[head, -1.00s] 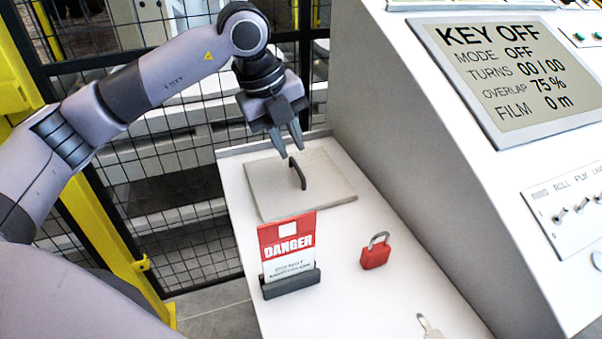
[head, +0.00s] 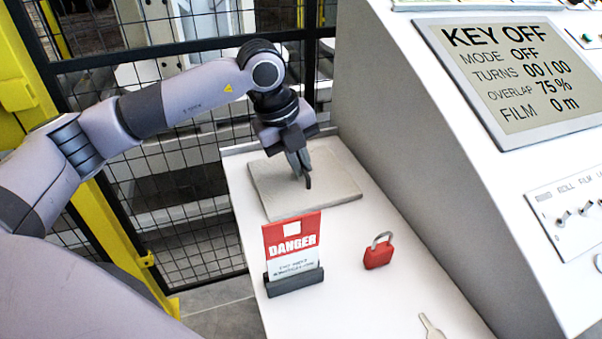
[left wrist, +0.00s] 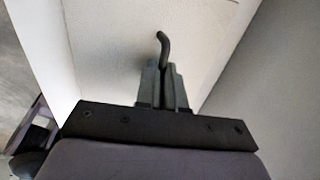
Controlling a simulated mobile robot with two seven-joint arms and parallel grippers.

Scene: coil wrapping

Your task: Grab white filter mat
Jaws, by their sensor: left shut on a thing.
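The white filter mat (head: 325,196) is a flat, off-white slab lying on the white shelf, with a dark curved handle (head: 308,182) standing up from it. My left gripper (head: 303,172) is over the mat, pointing down, and its fingers are shut on the handle. In the left wrist view, the dark handle (left wrist: 162,42) sticks out beyond the closed fingers (left wrist: 165,80), with the pale mat (left wrist: 110,45) behind it. The mat appears to lie flat on the shelf. My right gripper is not in view.
A red and white danger sign (head: 292,245) in a dark stand is in front of the mat. A red padlock (head: 378,252) and a key (head: 431,326) lie on the white shelf (head: 345,300). The sloped console (head: 420,170) rises on the right, and a mesh fence (head: 190,200) stands on the left.

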